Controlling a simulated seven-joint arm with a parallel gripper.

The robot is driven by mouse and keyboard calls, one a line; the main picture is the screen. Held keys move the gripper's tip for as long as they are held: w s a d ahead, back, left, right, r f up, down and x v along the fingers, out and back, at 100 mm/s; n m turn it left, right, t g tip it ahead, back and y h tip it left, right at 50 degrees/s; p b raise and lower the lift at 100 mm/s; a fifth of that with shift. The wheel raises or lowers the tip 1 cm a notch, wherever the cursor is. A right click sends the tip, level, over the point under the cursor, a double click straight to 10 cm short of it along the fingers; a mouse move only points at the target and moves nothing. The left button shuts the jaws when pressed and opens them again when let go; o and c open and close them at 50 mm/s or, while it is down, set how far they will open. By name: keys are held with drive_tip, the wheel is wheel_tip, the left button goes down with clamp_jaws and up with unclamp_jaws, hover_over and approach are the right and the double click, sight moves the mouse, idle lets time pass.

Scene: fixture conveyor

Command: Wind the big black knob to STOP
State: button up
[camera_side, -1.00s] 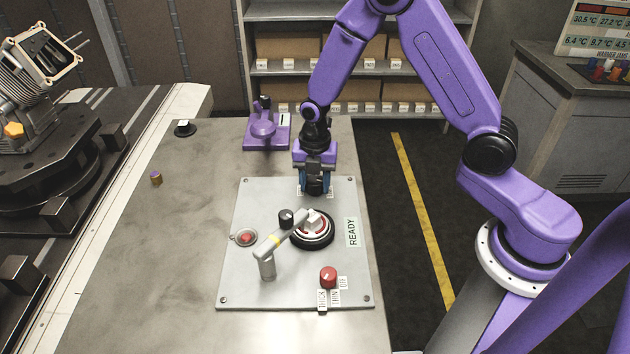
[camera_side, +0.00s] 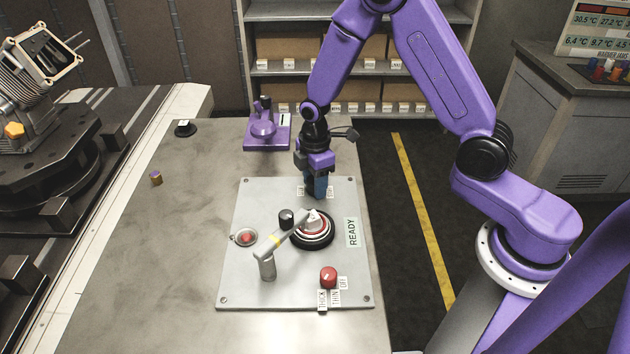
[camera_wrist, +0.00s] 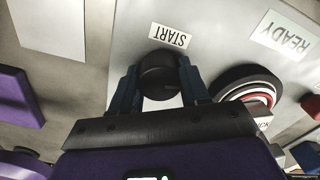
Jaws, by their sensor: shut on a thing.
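The big black knob (camera_wrist: 158,75) sits on the grey panel between the two blue fingers of my gripper (camera_wrist: 160,80) in the wrist view. The fingers are shut on its sides. A START label (camera_wrist: 170,37) shows just beyond the knob. In the side view my gripper (camera_side: 316,188) points down at the far end of the panel and hides the knob. Two small white labels (camera_side: 301,191) stand either side of the fingers there, too small to read. No pointer mark on the knob can be made out, so its setting cannot be told.
A round dial (camera_side: 312,230) with a black base and red and white rings is near the fingers. A grey lever (camera_side: 266,262), a red knob (camera_side: 328,276), a red button (camera_side: 246,238) and a READY label (camera_side: 352,232) share the panel. A purple fixture (camera_side: 265,132) stands behind left.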

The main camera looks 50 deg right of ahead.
drive_tip(key=m, duration=0.6)
drive_tip(key=shift+a, duration=0.15)
drive_tip(key=m, duration=0.5)
drive_tip(key=shift+m, duration=0.4)
drive_tip(key=m, duration=0.5)
drive_tip(key=shift+w, duration=0.1)
drive_tip(key=m, duration=0.5)
drive_tip(key=shift+d+m, duration=0.2)
drive_tip(key=shift+m, duration=0.3)
drive_tip(key=o, duration=1.1)
drive_tip(key=shift+c, duration=0.2)
wheel_tip(320, 180, up, 17)
drive_tip(key=shift+r, duration=0.2)
